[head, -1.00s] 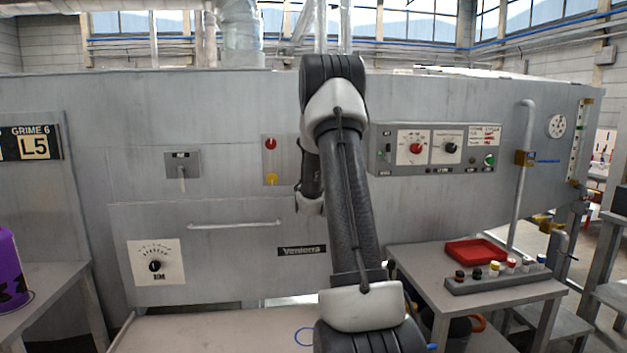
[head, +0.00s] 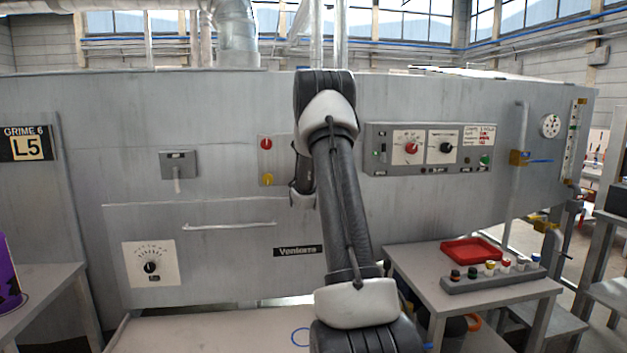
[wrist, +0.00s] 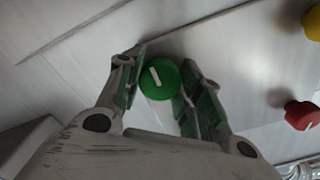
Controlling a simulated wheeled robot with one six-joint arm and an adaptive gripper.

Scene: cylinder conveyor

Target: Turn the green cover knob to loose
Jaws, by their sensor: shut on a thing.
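The green cover knob (wrist: 165,83) is round with a white pointer mark, and sits on a grey metal panel in the wrist view. The mark tilts slightly to the left at its top. My gripper (wrist: 157,79) is shut on the knob, with one green-padded finger on each side of it. In the head view my arm hides the knob and the gripper's fingers.
A red knob (wrist: 301,115) and a yellow knob (wrist: 314,22) are to the right in the wrist view. A control box (head: 376,150) is right of my arm. A side table (head: 425,277) holds a red tray (head: 471,244) and several small knobs.

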